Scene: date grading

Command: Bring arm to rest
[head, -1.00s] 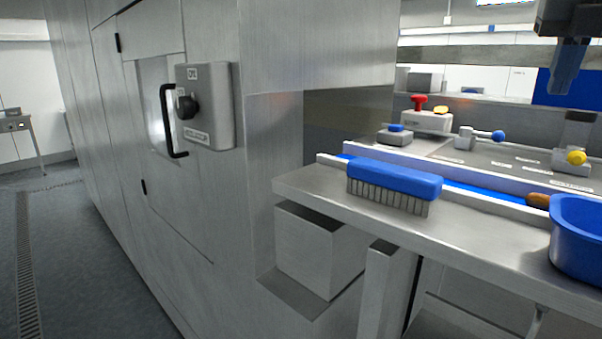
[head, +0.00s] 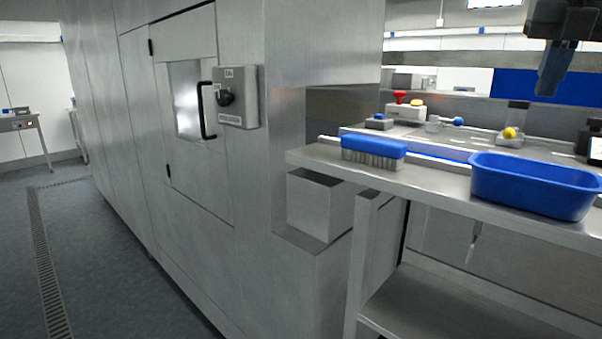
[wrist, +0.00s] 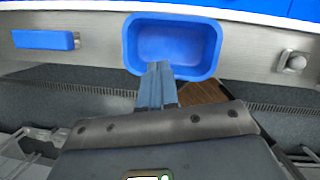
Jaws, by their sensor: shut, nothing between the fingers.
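My gripper (head: 552,70) hangs at the upper right of the head view, above the height of the steel bench. Its blue-grey fingers are together and hold nothing. In the wrist view the shut fingertips (wrist: 157,72) show in front of the near edge of an empty blue tub (wrist: 175,20). The tub also shows in the head view (head: 535,203), standing on the bench's near ledge, below my gripper.
A blue brush (head: 374,147) lies on the steel bench (head: 425,178), left of the tub. Control knobs and a red button (head: 399,97) stand behind. A large steel cabinet (head: 190,190) with a black handle (head: 206,110) fills the left-middle. Open floor (head: 120,260) lies left.

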